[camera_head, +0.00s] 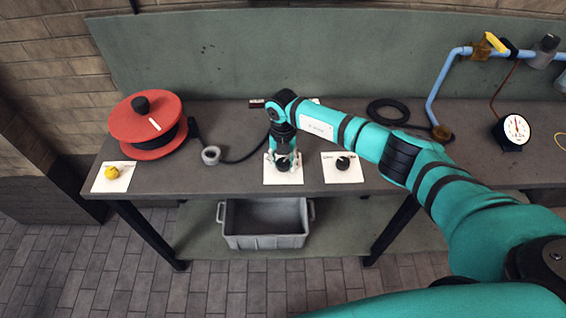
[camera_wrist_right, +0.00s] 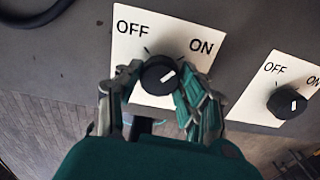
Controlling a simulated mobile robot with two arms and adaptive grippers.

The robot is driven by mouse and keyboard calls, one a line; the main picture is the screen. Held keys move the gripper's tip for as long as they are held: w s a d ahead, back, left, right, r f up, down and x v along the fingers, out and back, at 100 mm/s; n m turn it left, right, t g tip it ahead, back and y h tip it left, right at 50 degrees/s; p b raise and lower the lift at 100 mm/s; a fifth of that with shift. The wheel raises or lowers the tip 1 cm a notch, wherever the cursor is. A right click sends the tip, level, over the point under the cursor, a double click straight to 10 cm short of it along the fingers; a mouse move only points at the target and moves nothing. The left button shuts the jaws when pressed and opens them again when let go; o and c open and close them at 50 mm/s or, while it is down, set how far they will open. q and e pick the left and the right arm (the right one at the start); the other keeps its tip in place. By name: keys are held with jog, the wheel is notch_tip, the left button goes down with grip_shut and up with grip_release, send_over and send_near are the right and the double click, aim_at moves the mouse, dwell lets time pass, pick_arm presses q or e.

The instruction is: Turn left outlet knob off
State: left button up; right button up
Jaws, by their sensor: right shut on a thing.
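The left outlet knob (camera_wrist_right: 156,76) is black and round, on a white plate (camera_wrist_right: 148,40) marked OFF and ON. Its white mark points to the upper right, toward ON. My right gripper (camera_head: 283,161) is over this plate on the bench, and in the right wrist view its two fingers (camera_wrist_right: 160,88) are shut on the knob, one on each side. The second black knob (camera_wrist_right: 285,102) sits on its own OFF/ON plate to the right, apart from my gripper; it also shows in the head view (camera_head: 343,164). My left gripper is not in view.
A black coil (camera_head: 388,112), blue pipe (camera_head: 437,85) and gauge (camera_head: 515,129) are to the right. A grey bin (camera_head: 264,240) is below.

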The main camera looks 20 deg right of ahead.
aim_at(283, 162)
jog(key=n+b, duration=0.5)
jog(key=b, duration=0.1)
jog(key=n+b, duration=0.5)
jog(key=n, duration=0.1)
jog(key=shift+f+n+b, duration=0.2)
jog(key=shift+n+b, duration=0.1)
jog(key=shift+b, duration=0.05)
jog(key=shift+r+n+b, duration=0.2)
jog(key=shift+n+b, duration=1.7)
jog(key=shift+n, duration=0.4)
jog(key=o, duration=1.2)
notch_tip(283, 162, up, 12)
jog(key=shift+r, duration=0.1)
